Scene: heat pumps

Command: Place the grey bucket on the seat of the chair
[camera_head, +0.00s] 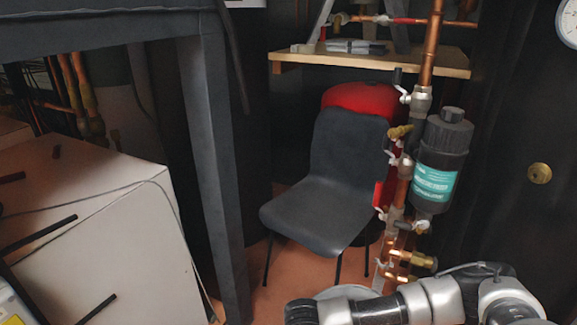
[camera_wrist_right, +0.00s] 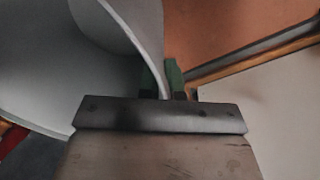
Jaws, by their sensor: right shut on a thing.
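The dark grey chair (camera_head: 320,215) stands on the reddish floor in the middle of the head view, its seat empty. The grey bucket (camera_head: 338,291) shows only as a pale rim at the bottom of the head view, mostly hidden behind my right arm. In the right wrist view the bucket (camera_wrist_right: 40,70) fills the upper left, with its curved wall running to my gripper. My right gripper (camera_wrist_right: 162,78) has its green fingertips on either side of the bucket's wall and is shut on it. My left gripper is not in view.
A black table leg (camera_head: 212,170) and a white cabinet (camera_head: 110,240) stand left of the chair. Copper pipes with valves and a dark canister (camera_head: 440,160) stand to its right. A red vessel (camera_head: 358,98) and a wooden shelf (camera_head: 425,62) are behind.

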